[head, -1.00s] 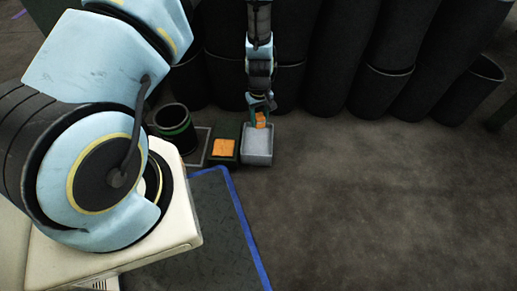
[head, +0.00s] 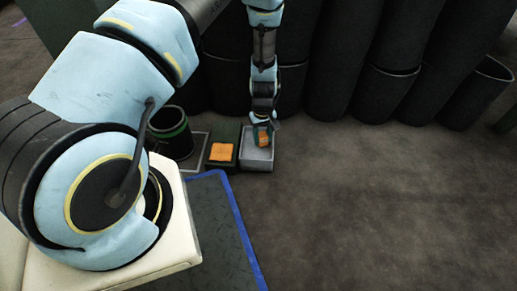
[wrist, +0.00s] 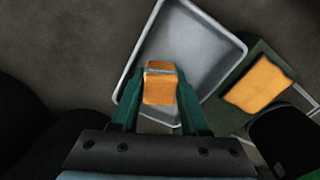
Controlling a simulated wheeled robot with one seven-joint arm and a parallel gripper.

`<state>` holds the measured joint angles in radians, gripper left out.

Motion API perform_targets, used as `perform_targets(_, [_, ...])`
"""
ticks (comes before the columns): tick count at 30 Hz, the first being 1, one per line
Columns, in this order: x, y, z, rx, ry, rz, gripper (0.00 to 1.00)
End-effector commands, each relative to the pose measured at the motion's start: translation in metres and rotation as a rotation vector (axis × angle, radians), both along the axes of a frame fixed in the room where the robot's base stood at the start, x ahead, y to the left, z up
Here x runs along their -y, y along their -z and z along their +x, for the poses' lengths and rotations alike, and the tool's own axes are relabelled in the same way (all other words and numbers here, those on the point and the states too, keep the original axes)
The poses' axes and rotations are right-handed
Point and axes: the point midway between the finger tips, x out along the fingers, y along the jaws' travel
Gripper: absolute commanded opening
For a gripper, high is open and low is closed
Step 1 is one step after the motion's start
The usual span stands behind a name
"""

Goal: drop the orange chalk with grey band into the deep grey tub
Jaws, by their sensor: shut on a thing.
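My gripper (head: 262,130) points down at the end of the arm. In the wrist view its two green fingers (wrist: 160,108) are shut on the orange chalk with grey band (wrist: 159,88), whose grey band lies near its far end. The chalk also shows in the head view (head: 264,138). The deep grey tub (head: 257,165) is below it, and the chalk overlaps the tub's opening in both views. The tub's pale inside (wrist: 190,50) looks empty where it shows; its near corner is partly hidden by the chalk and fingers. The exact height of the chalk over the tub is unclear.
Left of the tub stands a dark green box (head: 223,135) with an orange top or content (head: 222,152). A dark cylindrical bin with a green band (head: 172,135) is further left. Tall black sleeves (head: 400,60) line the back. Floor to the right is clear.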

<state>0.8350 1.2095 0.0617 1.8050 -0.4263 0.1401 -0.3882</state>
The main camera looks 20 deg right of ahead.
Motion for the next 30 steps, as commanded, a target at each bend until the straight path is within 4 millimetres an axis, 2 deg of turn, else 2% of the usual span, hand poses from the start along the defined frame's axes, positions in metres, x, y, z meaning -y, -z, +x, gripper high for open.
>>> perform_targets(3, [0.000, -0.001, 0.000, 0.000, 0.000, 0.000, 0.00])
perform_targets(4, [0.000, -0.001, 0.000, 0.000, 0.000, 0.000, 0.46])
perform_targets(13, [0.000, -0.001, 0.000, 0.000, 0.000, 0.000, 0.79])
perform_targets(22, [0.002, -0.006, 0.000, 0.001, 0.001, -0.003, 0.80])
perform_targets(26, [0.002, -0.024, 0.000, 0.002, 0.002, -0.003, 0.80])
perform_targets(30, [0.001, -0.053, 0.000, 0.001, 0.002, -0.002, 0.80])
